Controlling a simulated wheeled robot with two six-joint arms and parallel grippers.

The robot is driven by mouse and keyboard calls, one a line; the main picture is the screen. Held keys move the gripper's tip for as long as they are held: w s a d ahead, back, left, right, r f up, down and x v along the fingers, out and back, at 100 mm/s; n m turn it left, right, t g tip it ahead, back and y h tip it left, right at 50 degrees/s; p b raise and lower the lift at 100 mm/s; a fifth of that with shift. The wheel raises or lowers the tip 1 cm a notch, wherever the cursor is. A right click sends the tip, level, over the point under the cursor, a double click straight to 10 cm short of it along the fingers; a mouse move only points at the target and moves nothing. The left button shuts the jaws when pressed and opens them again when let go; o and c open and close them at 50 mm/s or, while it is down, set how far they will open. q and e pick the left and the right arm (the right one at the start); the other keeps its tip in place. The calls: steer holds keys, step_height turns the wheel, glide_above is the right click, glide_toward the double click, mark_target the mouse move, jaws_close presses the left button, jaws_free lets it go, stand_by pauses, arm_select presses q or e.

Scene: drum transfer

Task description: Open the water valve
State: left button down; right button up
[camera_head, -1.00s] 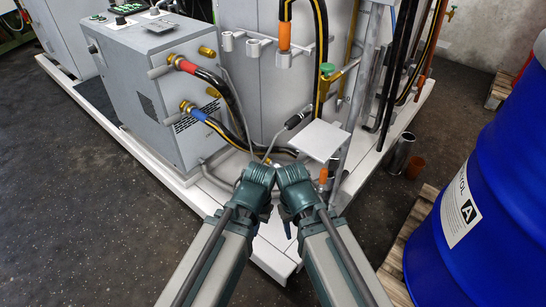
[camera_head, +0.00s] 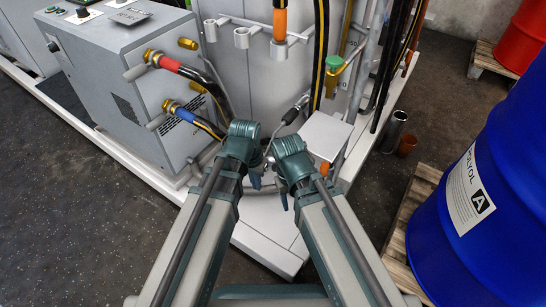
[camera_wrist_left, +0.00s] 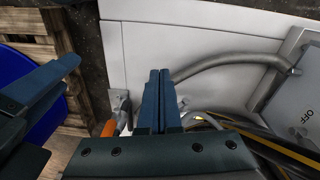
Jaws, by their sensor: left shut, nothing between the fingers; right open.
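A green-topped valve (camera_head: 334,63) with a brass body sits on the pipework at the upper middle of the head view, beyond my grippers. I cannot tell from the frames whether it is the water valve or how it is set. My left gripper (camera_head: 257,180) is shut and empty, low in front of the machine, its fingers together in the left wrist view (camera_wrist_left: 160,100). My right gripper (camera_head: 284,198) is open and empty, close beside the left. Both are apart from the green valve. A grey panel marked OFF (camera_wrist_left: 305,105) shows in the left wrist view.
A grey control cabinet (camera_head: 130,110) with red-banded and blue-banded hoses stands left. A square white plate (camera_head: 320,134) is just beyond my right gripper. A blue drum (camera_head: 500,190) on a pallet (camera_head: 405,215) stands right. The dark floor at left is clear.

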arm_select(q)
steer(key=w+a+r+m+t+h+p, duration=0.1)
steer(key=w+r+t+h+p, duration=0.2)
steer(key=w, duration=1)
steer(key=s+d+b+x, duration=0.1)
steer(key=d+b+x, duration=0.1)
steer(key=b+x, duration=1)
steer(key=shift+g+h+b, duration=0.3)
steer(key=shift+g+b, duration=0.1)
steer(key=shift+b, duration=0.1)
steer(key=shift+s+d, duration=0.1)
steer(key=s+d+f+t+y+b, duration=0.1)
steer(key=s+d+f+y+b, duration=0.1)
steer(key=d+f+b, duration=0.2)
steer(key=shift+s+m, duration=0.3)
steer(key=shift+s, duration=0.05)
steer(key=shift+d+f, duration=0.1)
steer(key=shift+f, duration=0.05)
stand_by(0.5)
